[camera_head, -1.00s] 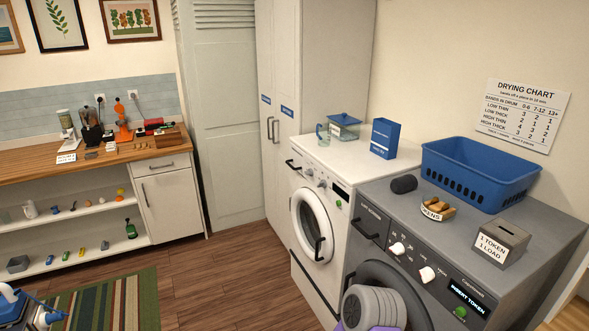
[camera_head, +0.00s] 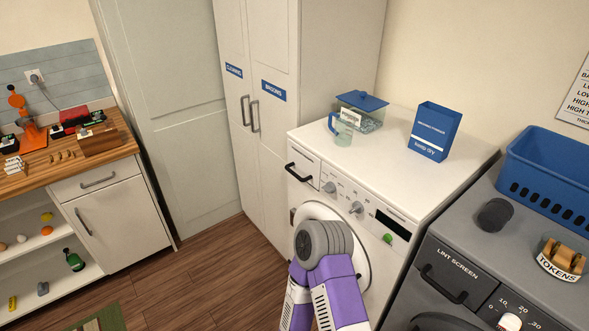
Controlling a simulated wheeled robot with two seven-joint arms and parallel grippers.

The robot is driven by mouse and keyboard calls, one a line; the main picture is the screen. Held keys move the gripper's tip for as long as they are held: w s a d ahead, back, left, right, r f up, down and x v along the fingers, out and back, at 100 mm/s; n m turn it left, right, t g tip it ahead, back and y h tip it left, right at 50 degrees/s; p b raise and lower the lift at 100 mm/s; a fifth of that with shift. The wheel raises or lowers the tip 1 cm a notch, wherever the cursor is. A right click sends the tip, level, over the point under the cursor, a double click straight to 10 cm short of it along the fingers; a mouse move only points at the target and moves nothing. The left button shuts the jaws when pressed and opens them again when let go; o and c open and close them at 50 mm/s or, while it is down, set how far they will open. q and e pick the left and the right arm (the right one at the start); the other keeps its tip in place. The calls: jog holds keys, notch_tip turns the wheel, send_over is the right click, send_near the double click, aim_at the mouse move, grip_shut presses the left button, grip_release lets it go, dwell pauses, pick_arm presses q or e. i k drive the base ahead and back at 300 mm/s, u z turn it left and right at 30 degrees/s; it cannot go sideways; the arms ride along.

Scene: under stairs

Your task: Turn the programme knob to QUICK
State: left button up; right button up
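The white washing machine (camera_head: 400,177) stands in the middle of the view. Its front panel carries two small round grey-white knobs, a left one (camera_head: 329,187) and a right one (camera_head: 356,207). The lettering around them is too small to read, so I cannot tell which is the programme knob or where either points. To their right are a dark display (camera_head: 392,225) and a green button (camera_head: 387,238). A bent grey and purple link of my arm covers part of the round door. Neither of my grippers shows.
A blue-lidded box (camera_head: 361,110), a clear mug (camera_head: 342,131) and a blue powder carton (camera_head: 436,131) stand on the washer. The grey dryer (camera_head: 455,235) stands to the right with a blue basket (camera_head: 549,179).

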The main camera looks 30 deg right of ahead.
aim_at(329, 188)
jog(key=i, duration=1.25)
jog(key=z, duration=2.1)
